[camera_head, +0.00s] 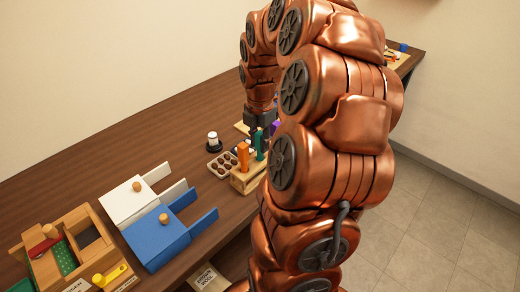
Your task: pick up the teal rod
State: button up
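The teal rod (260,145) stands upright in a wooden rack (243,183), to the right of an orange piece (243,157). My gripper (262,129) points down at the top of the teal rod, and its dark fingers are small and partly overlap the rod's upper end in the view. I cannot tell whether the fingers touch the rod or are shut on it. My copper arm hides the right end of the rack and part of the table.
A tray with brown round hollows (222,164) and a white-topped black piece (213,141) are left of the rack. A white box (130,203), a blue box (158,240) and a wooden box (35,268) stand nearer. The table's back left is clear.

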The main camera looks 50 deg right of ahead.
grip_shut()
jog(key=shift+r, duration=0.15)
jog(key=shift+w+r, duration=0.1)
jog(key=shift+r, duration=0.25)
notch_tip(320, 180, up, 9)
jog(key=shift+b, duration=1.2)
